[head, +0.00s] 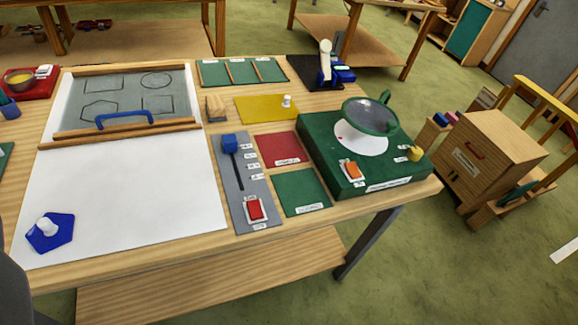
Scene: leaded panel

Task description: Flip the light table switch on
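A grey control panel (227,195) lies on the wooden table, right of a large white panel (115,190). It carries a red rocker switch (255,210) near its front end and a blue slider knob (229,143) near its back. A second, orange rocker switch (352,170) sits on a green box (318,150) at the table's right end. The labels are too small to read, so I cannot tell which switch is named for the light table, nor either switch's position. My gripper is not in view.
A blue pentagon piece with a white knob (50,232) lies on the white panel's front left. A framed grey sheet with a blue handle (125,119) covers its back. A round lens (370,116) stands over the green box. Red (282,149) and green (300,191) mats lie between.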

